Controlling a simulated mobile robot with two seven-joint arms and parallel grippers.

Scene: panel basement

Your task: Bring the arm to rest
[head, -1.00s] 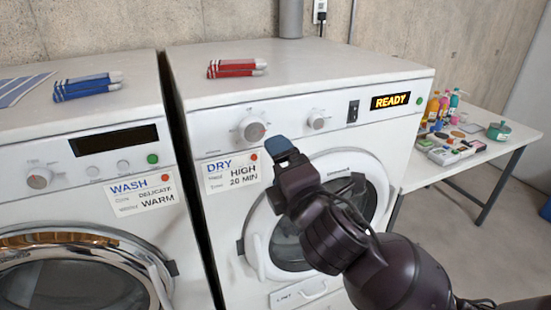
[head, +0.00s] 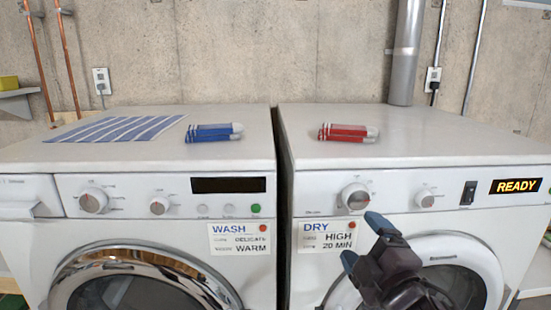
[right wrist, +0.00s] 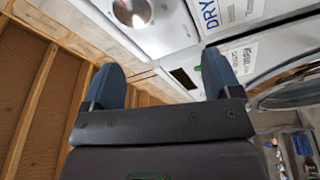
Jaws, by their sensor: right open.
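My right gripper (head: 364,242) is at the lower right of the head view, in front of the dryer (head: 330,188). Its two blue-tipped fingers are spread and nothing is between them. In the right wrist view the open fingers (right wrist: 162,72) also hold nothing, with the machine fronts beyond them. Much of the right arm is cut off by the lower edge of the head view. My left gripper is in no view.
The washer (head: 150,182) stands left of the dryer, a narrow gap between them. A striped cloth (head: 115,130) and blue folded socks (head: 214,132) lie on the washer, red folded socks (head: 347,132) on the dryer. The dryer display (head: 516,186) reads READY.

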